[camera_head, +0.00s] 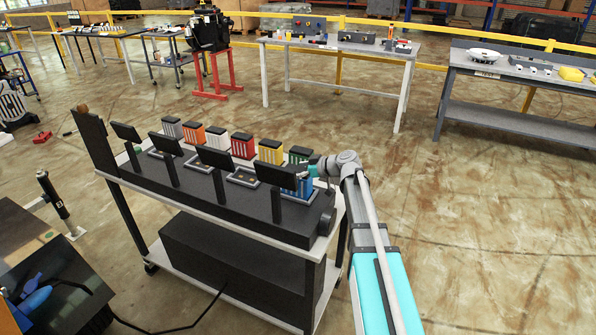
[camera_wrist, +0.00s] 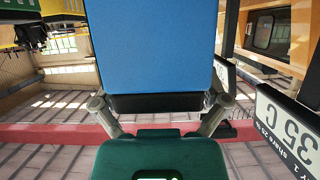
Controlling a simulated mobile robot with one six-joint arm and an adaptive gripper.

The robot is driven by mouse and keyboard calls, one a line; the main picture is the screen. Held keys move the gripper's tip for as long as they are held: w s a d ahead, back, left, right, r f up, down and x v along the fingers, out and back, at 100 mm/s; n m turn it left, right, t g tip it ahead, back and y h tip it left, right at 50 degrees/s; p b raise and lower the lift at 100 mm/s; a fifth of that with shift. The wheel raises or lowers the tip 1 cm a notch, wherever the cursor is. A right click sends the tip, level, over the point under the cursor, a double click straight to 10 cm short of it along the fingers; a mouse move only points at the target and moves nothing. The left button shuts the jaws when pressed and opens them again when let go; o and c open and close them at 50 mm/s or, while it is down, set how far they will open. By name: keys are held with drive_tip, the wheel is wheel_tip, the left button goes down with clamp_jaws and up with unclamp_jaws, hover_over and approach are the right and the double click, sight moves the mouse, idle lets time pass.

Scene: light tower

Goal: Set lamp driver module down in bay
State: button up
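A blue module (camera_wrist: 150,45) with a black end fills the upper middle of the wrist view. My gripper (camera_wrist: 158,103) has a finger on each side of that black end and is shut on it. In the head view the blue module (camera_head: 300,188) is upright at the right end of the bench's front row, below my gripper (camera_head: 312,170). A dark post and panel partly hide it. Framed bays, one of them (camera_head: 243,179) to its left, lie along the bench top. I cannot tell whether the module's bottom touches a bay.
Behind the bays stand grey, orange, white, red (camera_head: 243,146), yellow (camera_head: 271,151) and green modules. Dark panels on posts (camera_head: 217,158) rise along the bench front. Open floor lies right of the cart.

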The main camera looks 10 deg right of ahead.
drive_tip(key=shift+r, duration=0.15)
idle(0.3)
drive_tip(key=shift+s+d+r+p, duration=0.3)
drive_tip(key=shift+d+p, duration=0.1)
drive_tip(key=shift+d, duration=0.05)
drive_tip(key=p+v, duration=0.4)
drive_tip(key=v, duration=0.6)
drive_tip(key=shift+s+d, duration=0.2)
drive_tip(key=shift+d, duration=0.1)
drive_tip(key=shift+r, duration=0.15)
drive_tip(key=s+a+f+m+g+h, duration=0.1)
drive_tip(key=s+a+f, duration=0.1)
drive_tip(key=s, duration=0.1)
drive_tip(key=s+a+f+m+g+h, duration=0.1)
drive_tip(key=s+a+f+g, duration=0.1)
drive_tip(key=s+a+f, duration=0.1)
drive_tip(key=s+a+f+m+g+h, duration=0.2)
drive_tip(key=s+a, duration=0.1)
drive_tip(key=s, duration=0.1)
drive_tip(key=shift+s+a+f, duration=0.2)
drive_tip(key=shift+s+f, duration=0.05)
drive_tip(key=shift+f, duration=0.05)
drive_tip(key=s+f+m+g+h, duration=0.3)
drive_tip(key=s+m+h, duration=0.3)
drive_tip(key=s, duration=0.6)
drive_tip(key=shift+a+f+m+h, duration=0.25)
drive_tip(key=shift+f+m+h, duration=0.15)
drive_tip(key=shift+f+h, duration=0.1)
